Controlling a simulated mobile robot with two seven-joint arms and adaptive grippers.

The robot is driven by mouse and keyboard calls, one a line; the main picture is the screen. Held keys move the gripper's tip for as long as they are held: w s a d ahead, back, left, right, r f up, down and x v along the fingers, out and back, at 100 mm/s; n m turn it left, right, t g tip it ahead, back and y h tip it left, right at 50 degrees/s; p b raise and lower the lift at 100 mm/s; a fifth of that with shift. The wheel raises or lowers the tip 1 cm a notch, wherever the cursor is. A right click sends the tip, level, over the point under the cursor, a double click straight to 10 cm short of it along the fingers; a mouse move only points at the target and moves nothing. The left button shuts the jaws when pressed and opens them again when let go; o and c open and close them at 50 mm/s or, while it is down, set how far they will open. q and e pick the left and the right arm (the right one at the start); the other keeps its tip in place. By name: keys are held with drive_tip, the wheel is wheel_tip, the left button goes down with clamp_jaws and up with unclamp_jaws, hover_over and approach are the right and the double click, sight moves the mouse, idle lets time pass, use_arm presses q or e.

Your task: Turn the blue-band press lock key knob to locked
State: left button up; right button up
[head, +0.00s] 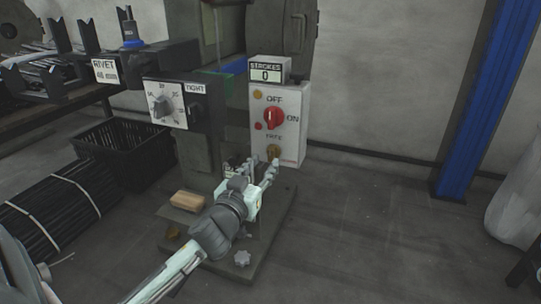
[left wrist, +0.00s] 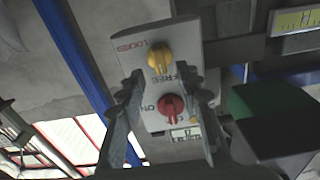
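The press control box (head: 298,110) is white, with a red knob (head: 274,118) between OFF and ON and a yellow lock key knob (head: 274,151) below, under the word FREE. In the left wrist view the box appears upside down. There the yellow knob (left wrist: 161,56) sits between FREE and LOCKED, and the red knob (left wrist: 171,107) shows too. My left gripper (head: 271,165) is open just below and in front of the yellow knob. In the left wrist view its fingers (left wrist: 163,76) stand apart, with no contact on the knob visible. My right gripper is not in view.
A STROKES counter (head: 268,75) reading 0 tops the box. A TIGHT dial (head: 162,105) stands to the left. A blue post (head: 475,95) stands right; the floor between is clear.

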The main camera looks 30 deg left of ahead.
sight(270, 155)
use_arm(q)
drive_tip(key=shift+x, duration=2.3)
drive_tip(key=shift+c, duration=0.3)
clamp_jaws()
